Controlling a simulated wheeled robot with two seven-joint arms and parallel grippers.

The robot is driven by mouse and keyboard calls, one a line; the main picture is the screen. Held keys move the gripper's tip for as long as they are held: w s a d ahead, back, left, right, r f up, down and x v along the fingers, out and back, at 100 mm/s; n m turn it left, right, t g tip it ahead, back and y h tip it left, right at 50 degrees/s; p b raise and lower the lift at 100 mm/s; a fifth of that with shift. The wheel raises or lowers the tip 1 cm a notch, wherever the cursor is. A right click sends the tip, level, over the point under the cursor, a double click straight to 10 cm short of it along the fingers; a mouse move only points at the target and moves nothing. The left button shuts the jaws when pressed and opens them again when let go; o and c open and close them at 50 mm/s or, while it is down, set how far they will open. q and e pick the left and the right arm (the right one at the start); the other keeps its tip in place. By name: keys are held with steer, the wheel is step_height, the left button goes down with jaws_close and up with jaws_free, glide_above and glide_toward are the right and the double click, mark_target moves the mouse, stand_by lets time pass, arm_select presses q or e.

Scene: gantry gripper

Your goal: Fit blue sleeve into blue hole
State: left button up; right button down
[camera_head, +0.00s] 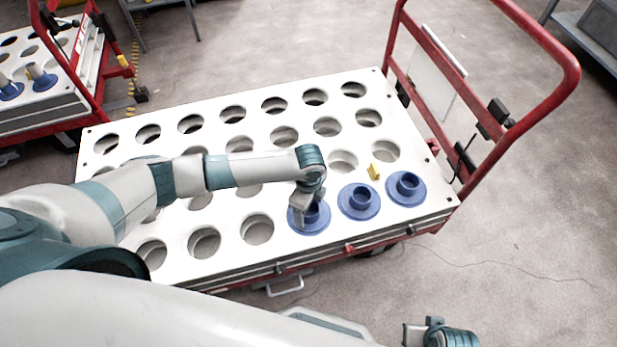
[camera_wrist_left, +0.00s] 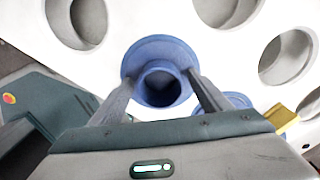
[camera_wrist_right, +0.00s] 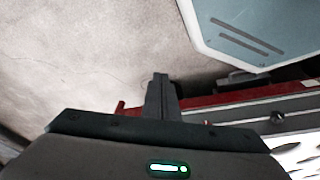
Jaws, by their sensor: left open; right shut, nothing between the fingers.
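Three blue flanged sleeves stand along the front right edge of a white board with round holes (camera_head: 110,250): one under my left gripper (camera_head: 318,225), a middle one (camera_head: 359,203) and a right one (camera_head: 406,187). My left gripper (camera_head: 308,203) points down over the leftmost sleeve. In the left wrist view its open fingers (camera_wrist_left: 162,80) lie on either side of that sleeve's collar (camera_wrist_left: 160,84); contact is unclear. The flange hides whatever is beneath. No blue-coloured hole is visible. My right gripper (camera_wrist_right: 160,78) is shut and empty, away from the board at the lower right of the head view.
A small yellow piece (camera_head: 374,171) lies on the board behind the sleeves. The board rests on a red cart with a tall handle (camera_head: 560,75). Another cart with blue sleeves (camera_head: 40,78) stands at the upper left. Many holes in the board are empty.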

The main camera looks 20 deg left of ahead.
mark_target(309, 214)
arm_select(q)
steer(key=shift+w+r, duration=0.1)
steer(key=shift+r, duration=0.45)
step_height(309, 214, up, 16)
steer(key=p, duration=0.1)
steer(key=shift+r+p, duration=0.2)
steer(key=shift+p, duration=0.2)
arm_select(e)
step_height(309, 214, down, 9)
steer(key=shift+d+f, duration=0.1)
steer(key=shift+d, duration=0.05)
